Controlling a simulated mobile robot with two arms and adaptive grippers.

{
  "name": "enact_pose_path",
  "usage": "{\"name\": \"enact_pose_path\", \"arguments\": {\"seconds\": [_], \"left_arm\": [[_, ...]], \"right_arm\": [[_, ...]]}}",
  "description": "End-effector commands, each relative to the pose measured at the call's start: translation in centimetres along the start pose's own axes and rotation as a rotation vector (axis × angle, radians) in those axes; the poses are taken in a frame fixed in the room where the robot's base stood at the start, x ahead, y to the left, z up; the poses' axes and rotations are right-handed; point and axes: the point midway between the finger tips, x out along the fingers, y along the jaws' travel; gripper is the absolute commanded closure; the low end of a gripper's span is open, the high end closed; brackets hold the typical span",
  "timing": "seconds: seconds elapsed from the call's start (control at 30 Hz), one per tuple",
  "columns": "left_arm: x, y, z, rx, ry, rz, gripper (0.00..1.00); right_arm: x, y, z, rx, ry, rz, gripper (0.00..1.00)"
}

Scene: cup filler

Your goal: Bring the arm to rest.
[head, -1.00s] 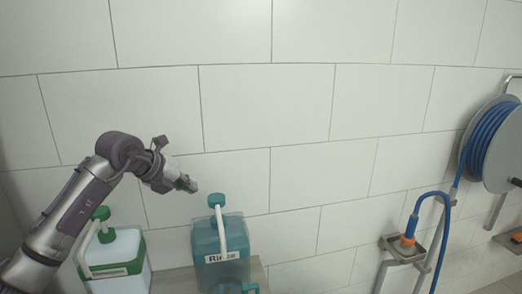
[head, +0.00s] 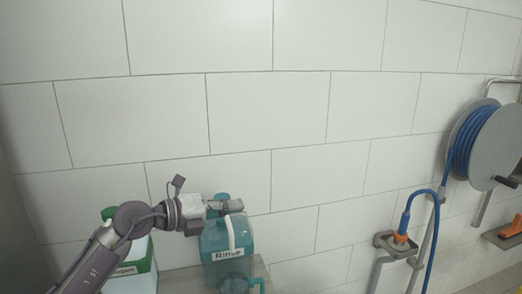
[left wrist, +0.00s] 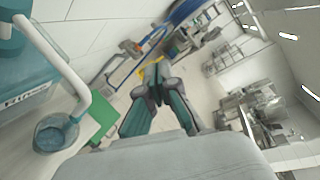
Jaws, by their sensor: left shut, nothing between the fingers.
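My left arm comes in from the left in the head view. Its gripper (head: 234,206) points right, in front of the upper part of the teal container labelled "Rinse" (head: 214,243). I cannot tell whether it touches the container. In the left wrist view the two fingers (left wrist: 155,88) come together at their tips, with nothing between them. The teal container (left wrist: 20,78) also shows there at the left edge, with its white tube and a small teal cup (left wrist: 56,132). My right gripper is not in view.
A white container with a green cap and label (head: 140,270) stands at the left, partly hidden by my arm. A blue hose reel (head: 472,140) hangs at the right, and an orange hose nozzle (head: 401,237) sits in a metal holder. The wall between is bare.

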Motion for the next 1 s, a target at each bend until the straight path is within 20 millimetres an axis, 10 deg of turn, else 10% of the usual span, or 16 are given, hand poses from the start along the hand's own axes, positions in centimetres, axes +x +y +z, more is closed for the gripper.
{"name": "enact_pose_path", "arguments": {"seconds": [0.3,0.57,0.8,1.0], "left_arm": [[-4.6,-3.2,-2.2,-0.55,-0.407,-0.622,1.0],[-13.5,10.3,-4.9,-1.253,-1.002,-0.616,1.0],[-18.8,21.9,-17.4,-1.778,-1.367,-0.196,1.0],[-21.3,24.7,-27.0,-2.023,-1.468,0.156,1.0]], "right_arm": [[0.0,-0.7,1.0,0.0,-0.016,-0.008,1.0],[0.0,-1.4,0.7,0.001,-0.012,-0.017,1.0],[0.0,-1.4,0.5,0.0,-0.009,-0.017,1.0],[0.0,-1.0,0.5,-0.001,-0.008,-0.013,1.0]]}}
